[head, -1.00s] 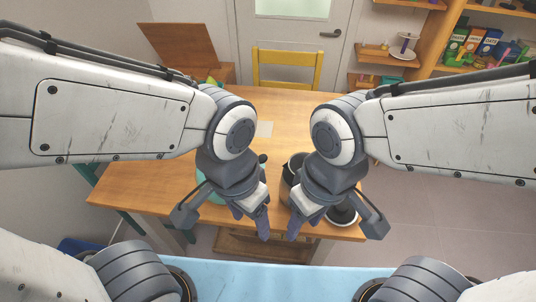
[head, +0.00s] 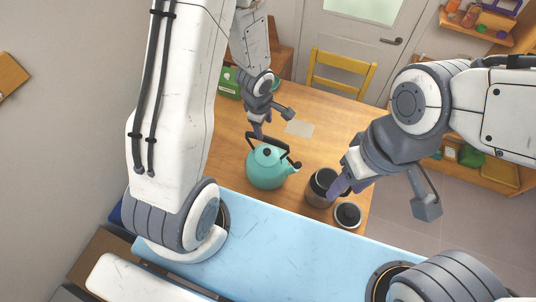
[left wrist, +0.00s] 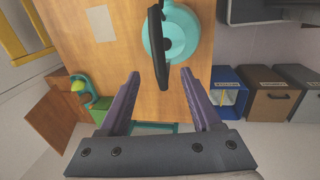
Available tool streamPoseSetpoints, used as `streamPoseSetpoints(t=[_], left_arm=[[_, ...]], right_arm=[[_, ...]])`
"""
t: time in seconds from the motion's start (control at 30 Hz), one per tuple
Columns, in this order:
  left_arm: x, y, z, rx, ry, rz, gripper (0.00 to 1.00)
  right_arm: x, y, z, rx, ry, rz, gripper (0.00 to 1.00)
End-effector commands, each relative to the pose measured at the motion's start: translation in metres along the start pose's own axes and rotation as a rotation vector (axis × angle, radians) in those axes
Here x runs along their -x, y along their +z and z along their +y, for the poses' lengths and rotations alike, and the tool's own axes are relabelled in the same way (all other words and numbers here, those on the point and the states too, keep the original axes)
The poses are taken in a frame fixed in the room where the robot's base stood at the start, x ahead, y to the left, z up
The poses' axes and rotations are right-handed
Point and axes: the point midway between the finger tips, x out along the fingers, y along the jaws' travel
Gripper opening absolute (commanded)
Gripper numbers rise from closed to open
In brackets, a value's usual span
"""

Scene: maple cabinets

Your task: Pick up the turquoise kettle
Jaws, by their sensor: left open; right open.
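The turquoise kettle (head: 266,169) stands upright on the wooden table (head: 227,130), with a black handle over its top and its spout to the right. In the left wrist view the kettle (left wrist: 177,36) is at the top, its black handle (left wrist: 158,50) reaching down toward the gap between my fingers. My left gripper (head: 258,131) is open and empty, just beyond the kettle; its fingers (left wrist: 160,85) show purple in the left wrist view. My right gripper (head: 338,185) is over the dark pot at the table's near right; its fingertips are partly hidden.
A dark pot (head: 318,190) and a round black-topped item (head: 347,215) stand right of the kettle. A pale sheet (head: 299,128) lies on the table. A yellow chair (head: 340,72) is behind it. Blue (left wrist: 228,92) and brown bins show in the left wrist view.

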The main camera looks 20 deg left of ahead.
Motion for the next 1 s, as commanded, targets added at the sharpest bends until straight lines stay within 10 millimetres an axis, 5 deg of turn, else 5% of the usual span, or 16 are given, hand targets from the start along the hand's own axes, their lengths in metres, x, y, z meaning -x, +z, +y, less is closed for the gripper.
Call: streamPoseSetpoints(t=[1.0], left_arm=[[-0.107, -0.001, 0.002, 0.036, 0.002, -0.003, 0.65]], right_arm=[[-0.083, 0.005, 0.006, -0.004, 0.000, 0.000, 0.50]])
